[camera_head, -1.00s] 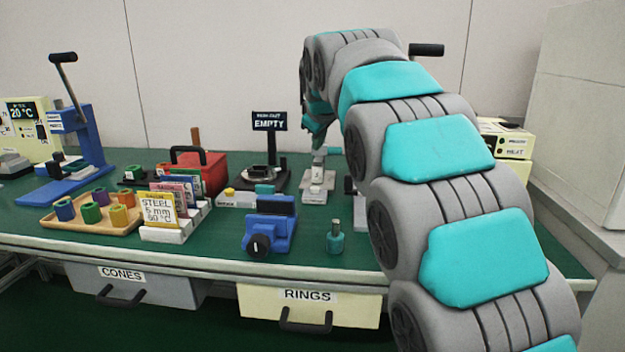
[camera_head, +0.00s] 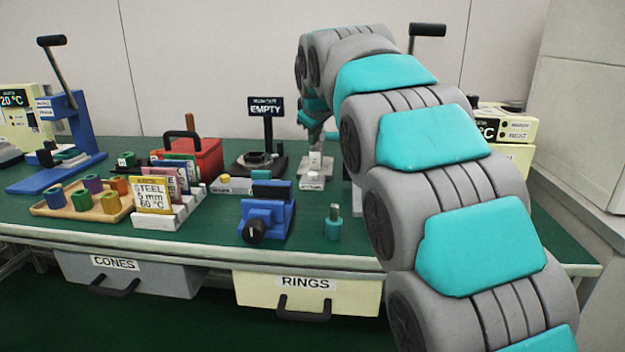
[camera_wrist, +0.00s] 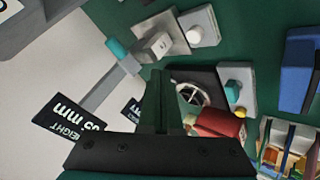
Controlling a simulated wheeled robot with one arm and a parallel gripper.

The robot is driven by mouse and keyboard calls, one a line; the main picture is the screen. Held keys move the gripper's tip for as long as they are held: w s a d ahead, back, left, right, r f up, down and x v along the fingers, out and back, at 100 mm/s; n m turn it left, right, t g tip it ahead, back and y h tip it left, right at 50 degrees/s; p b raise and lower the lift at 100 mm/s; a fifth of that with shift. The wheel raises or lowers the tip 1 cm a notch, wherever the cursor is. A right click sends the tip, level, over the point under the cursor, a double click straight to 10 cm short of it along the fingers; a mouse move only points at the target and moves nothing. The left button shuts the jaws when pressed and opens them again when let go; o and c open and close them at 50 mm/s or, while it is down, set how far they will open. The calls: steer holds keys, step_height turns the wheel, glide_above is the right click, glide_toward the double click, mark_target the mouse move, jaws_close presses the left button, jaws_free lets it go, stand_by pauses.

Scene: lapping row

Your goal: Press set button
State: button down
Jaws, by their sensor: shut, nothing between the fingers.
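No label reading "set" is legible, so I cannot tell for certain which button it is. Candidates in the wrist view are a pale round button (camera_wrist: 196,34) on a small grey plate and a teal button (camera_wrist: 232,87) on another grey plate, with a yellow knob (camera_wrist: 240,113) at its end. The head view shows a pale plate (camera_head: 237,186) with yellow and teal parts. My gripper (camera_wrist: 161,78) is shut and empty, above the bench; the pale button lies beyond its tips and the teal one to their right. In the head view my gripper (camera_head: 317,137) hangs over the bench's back, partly hidden.
A black stand (camera_head: 258,163) carries a display (camera_head: 266,107) reading EMPTY. A red box (camera_head: 187,158), a card rack (camera_head: 170,219), a wooden tray (camera_head: 102,214) and a blue device (camera_head: 267,219) occupy the left and middle. A teal-based weight (camera_head: 333,228) stands in front.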

steer(key=b, duration=0.2)
glide_above(314, 181)
steer(key=shift+f, duration=2.8)
steer(key=shift+f, duration=0.15)
steer(key=shift+f+b, duration=0.25)
steer(key=shift+b, duration=0.05)
steer(key=shift+f, duration=0.55)
stand_by(0.4)
steer(key=shift+r+p, duration=0.35)
steer(key=shift+r, duration=0.6)
step_height(314, 181, up, 5)
steer(key=p, duration=0.2)
steer(key=shift+p, duration=0.3)
